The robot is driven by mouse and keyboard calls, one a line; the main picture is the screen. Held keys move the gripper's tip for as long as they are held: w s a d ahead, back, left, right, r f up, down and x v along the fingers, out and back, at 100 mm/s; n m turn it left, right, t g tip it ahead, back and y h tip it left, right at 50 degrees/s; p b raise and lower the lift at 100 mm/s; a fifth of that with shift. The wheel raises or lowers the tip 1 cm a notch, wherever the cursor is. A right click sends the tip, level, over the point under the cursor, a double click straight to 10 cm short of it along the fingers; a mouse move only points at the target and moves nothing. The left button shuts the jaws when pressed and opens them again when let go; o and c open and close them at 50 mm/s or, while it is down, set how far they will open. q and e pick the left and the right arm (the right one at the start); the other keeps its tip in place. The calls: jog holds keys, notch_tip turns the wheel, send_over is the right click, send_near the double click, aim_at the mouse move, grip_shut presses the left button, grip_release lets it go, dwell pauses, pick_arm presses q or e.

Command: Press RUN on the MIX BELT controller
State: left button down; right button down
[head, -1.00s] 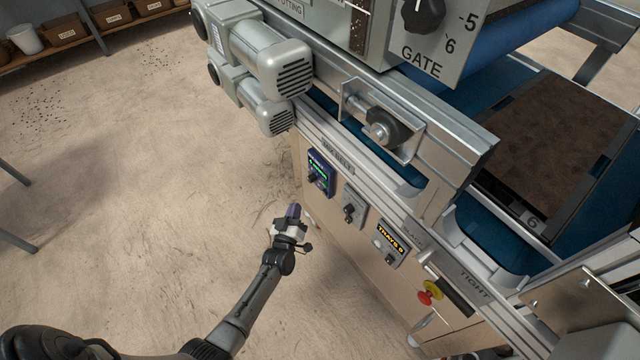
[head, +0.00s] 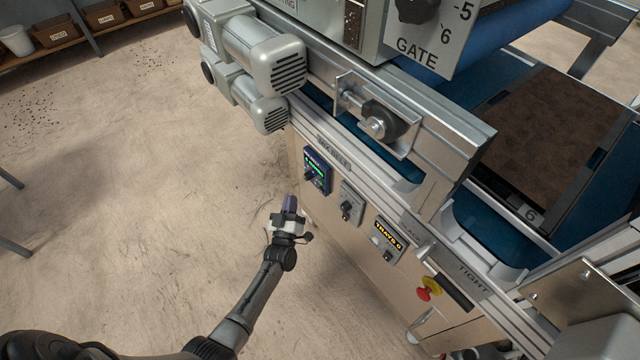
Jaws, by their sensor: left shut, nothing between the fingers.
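The MIX BELT controller (head: 316,172) is a small blue-purple box with a lit green display and a dark knob. It is mounted on the machine's tan side panel, below the MIX BELT label (head: 333,153). Its RUN button is too small to make out. My left gripper (head: 290,203) is shut and empty, its fingers pointing up the picture. It is just below and left of the controller in the picture, with a visible gap between them. My right gripper is not in view.
Right of the controller are a grey switch box (head: 350,204), the TRAYS counter (head: 387,240) and a red emergency stop (head: 428,288). Motors (head: 262,60) jut out above left. A soil-filled tray (head: 545,140) sits on the blue belt.

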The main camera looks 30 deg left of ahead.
aim_at(321, 182)
pick_arm(q)
jog(key=w+d+b, duration=0.2)
jog(key=w+b, duration=0.1)
jog(key=w, duration=0.4)
jog(key=shift+d, duration=0.1)
dwell(0.7)
dwell(0.8)
jog(key=shift+w+b, duration=0.15)
jog(key=shift+b, duration=0.15)
dwell(0.4)
jog(key=shift+w+d, duration=0.15)
jog(key=shift+w, duration=0.15)
jog(key=shift+w, duration=0.1)
dwell(0.4)
